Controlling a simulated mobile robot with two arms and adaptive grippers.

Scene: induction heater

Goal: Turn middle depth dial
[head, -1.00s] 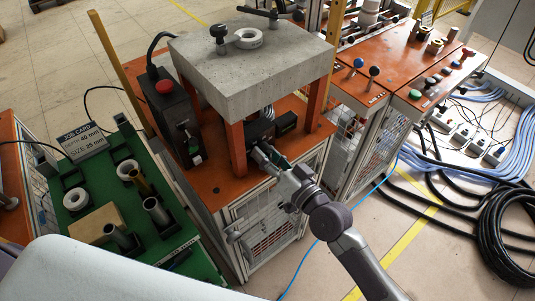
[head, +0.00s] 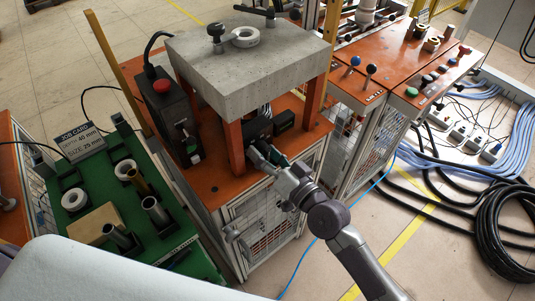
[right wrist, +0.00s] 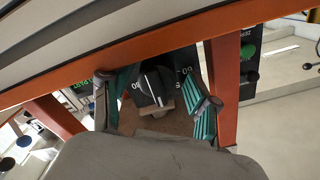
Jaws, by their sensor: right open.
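The depth dial (right wrist: 158,86) is a black knob with a white pointer line, on a dark plate with white numbers, in the right wrist view. In the head view the dial itself cannot be made out; dark boxes (head: 285,121) sit under the concrete slab of the orange heater station. My right gripper (head: 268,157) reaches in low under the slab from the front. It is open, with its two green-padded fingers on either side of the dial in the right wrist view. I cannot tell whether they touch it. My left gripper is not in view.
The concrete slab (head: 250,75) stands on orange legs (head: 232,148) close around my right gripper. A black box with a red button (head: 161,86) stands to the left. A green table (head: 80,225) with a job card (head: 82,142), rings and tubes is at left.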

